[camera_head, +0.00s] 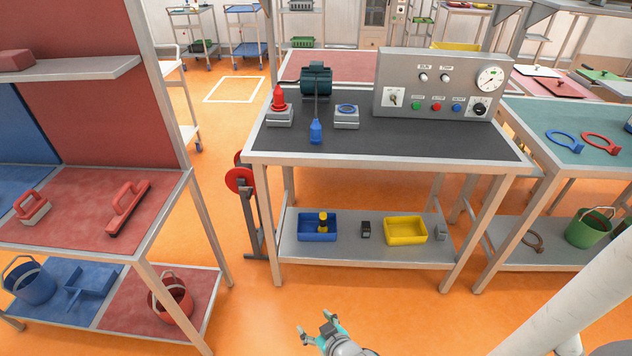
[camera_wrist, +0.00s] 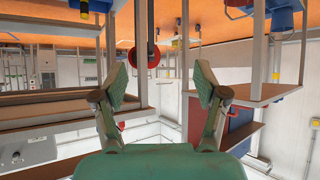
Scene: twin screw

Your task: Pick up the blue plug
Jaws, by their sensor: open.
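The blue plug (camera_head: 316,132) sits on the dark top of the middle workbench (camera_head: 420,143), near its front edge. A dark cable runs from it back to the dark green motor (camera_head: 317,80). My gripper (camera_head: 318,332) is low in front of the bench, well apart from the plug and below the bench top. Its fingers are spread and empty, as the wrist view also shows (camera_wrist: 160,88). The wrist view looks out upside down, and I cannot make out the plug on the bench there.
On the bench, a grey box holds a red plug (camera_head: 279,99), and another grey box has a blue ring socket (camera_head: 346,116). A control panel (camera_head: 445,85) stands at the back right. The lower shelf holds a blue bin (camera_head: 303,232) and a yellow bin (camera_head: 405,241). Orange floor lies clear in front.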

